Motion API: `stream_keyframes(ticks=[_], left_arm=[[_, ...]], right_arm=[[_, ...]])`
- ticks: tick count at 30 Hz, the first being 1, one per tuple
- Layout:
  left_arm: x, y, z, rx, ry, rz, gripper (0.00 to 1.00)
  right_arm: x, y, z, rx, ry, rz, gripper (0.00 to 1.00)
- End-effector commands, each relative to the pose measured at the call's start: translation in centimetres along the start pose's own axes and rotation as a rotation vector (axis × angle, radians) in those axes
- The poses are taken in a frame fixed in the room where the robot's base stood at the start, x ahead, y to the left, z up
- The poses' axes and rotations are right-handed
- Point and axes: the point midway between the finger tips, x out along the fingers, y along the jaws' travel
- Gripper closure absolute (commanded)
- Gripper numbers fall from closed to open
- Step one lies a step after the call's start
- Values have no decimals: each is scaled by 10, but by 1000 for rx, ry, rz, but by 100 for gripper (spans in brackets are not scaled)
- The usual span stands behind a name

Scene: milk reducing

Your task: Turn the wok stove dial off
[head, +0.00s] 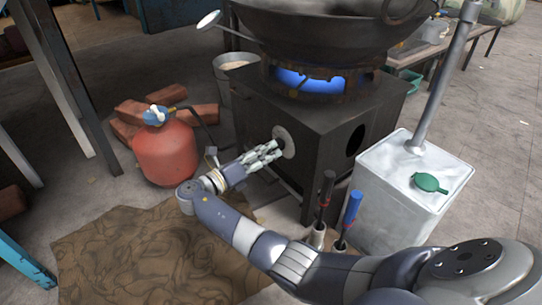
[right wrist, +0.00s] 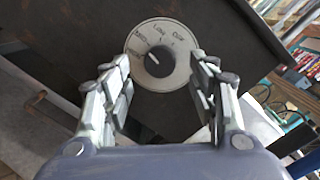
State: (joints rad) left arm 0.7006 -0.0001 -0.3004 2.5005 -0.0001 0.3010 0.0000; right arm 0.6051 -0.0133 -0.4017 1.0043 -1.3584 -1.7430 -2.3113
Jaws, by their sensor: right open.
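The wok stove (head: 320,130) is a dark metal box with a blue flame (head: 308,82) burning under the large black wok (head: 320,30). Its round dial (head: 285,141) is on the front-left face and is partly behind my right gripper (head: 277,152). In the right wrist view the dial (right wrist: 158,58) has a light grey plate with printed markings around a dark centre knob. My right gripper (right wrist: 160,85) is open, with its fingers on either side of the dial and nothing between them. Whether the fingers touch the dial is unclear. My left gripper is not seen.
A red gas cylinder (head: 166,152) stands left of the stove near several bricks (head: 130,117). A white metal can (head: 400,195) with a green cap stands right, beside red and blue handled tools (head: 351,208). A brown cloth (head: 130,250) lies on the floor.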

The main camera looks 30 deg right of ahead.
Motion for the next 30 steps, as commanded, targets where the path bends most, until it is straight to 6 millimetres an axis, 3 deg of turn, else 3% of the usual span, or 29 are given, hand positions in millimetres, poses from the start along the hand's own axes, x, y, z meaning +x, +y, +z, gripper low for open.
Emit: stream_keyframes(ticks=[1, 6, 17, 23, 30], left_arm=[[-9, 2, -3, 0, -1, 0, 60], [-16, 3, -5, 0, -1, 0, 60], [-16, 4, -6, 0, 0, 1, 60], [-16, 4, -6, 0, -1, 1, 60], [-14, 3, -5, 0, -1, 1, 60]], right_arm=[[9, 2, -3, 3, 0, -3, 46], [25, 1, -2, 2, 1, 0, 46], [29, 0, 0, 1, 1, 1, 46], [29, 0, 0, 1, 1, 1, 89], [29, 0, 1, 7, 0, 0, 91]])
